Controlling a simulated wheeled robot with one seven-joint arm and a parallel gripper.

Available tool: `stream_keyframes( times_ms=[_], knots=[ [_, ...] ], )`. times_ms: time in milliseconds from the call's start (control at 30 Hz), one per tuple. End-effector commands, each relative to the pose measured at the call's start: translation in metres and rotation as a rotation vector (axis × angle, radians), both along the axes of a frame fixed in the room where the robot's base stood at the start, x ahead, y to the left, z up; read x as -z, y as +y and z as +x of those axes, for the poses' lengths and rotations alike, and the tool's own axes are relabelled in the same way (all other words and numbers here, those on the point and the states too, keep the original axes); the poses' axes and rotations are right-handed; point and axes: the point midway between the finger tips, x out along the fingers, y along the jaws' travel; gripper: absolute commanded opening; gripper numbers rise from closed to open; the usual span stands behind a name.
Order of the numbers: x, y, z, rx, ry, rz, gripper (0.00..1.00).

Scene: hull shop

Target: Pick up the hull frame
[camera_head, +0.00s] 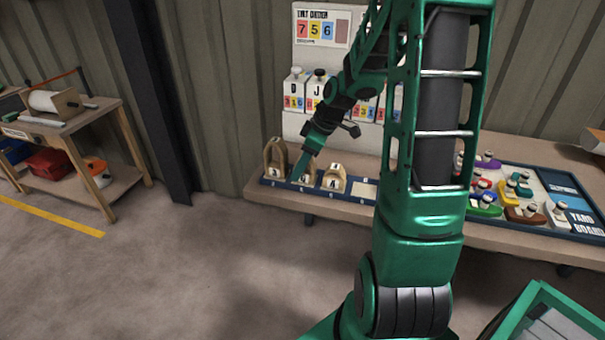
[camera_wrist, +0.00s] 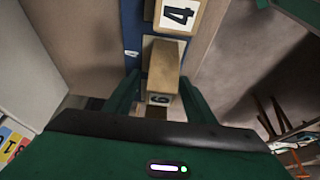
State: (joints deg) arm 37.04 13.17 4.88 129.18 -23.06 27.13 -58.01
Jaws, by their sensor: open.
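A wooden hull frame (camera_wrist: 164,66) stands between the two green fingers of my gripper (camera_wrist: 158,92) in the wrist view. Its label reads 6 or 9; I cannot tell which. My gripper is open, with one finger on each side of the frame; whether either touches it is unclear. In the head view my gripper (camera_head: 301,171) is down at this frame, which it partly hides. An arched frame marked 3 (camera_head: 275,157) stands to its left. A lower frame marked 4 (camera_head: 334,178) stands to its right and also shows in the wrist view (camera_wrist: 179,14).
A board with several coloured boat pieces (camera_head: 548,186) lies on the bench's right. Numbered cards (camera_head: 296,88) stand behind. A wooden cart (camera_head: 75,140) is at left.

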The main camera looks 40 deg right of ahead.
Motion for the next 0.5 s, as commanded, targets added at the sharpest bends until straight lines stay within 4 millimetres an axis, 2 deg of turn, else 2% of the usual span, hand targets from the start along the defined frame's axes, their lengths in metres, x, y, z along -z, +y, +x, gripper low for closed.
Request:
stream_keyframes(
  times_ms=[133,367,500],
  knots=[
    [0.0106,0.0026,0.0032,0.000,0.001,-0.001,0.50],
    [0.0112,0.0027,0.0038,0.001,-0.001,-0.001,0.50],
    [0.0111,0.0027,0.0037,0.001,-0.001,-0.001,0.19]
  ],
)
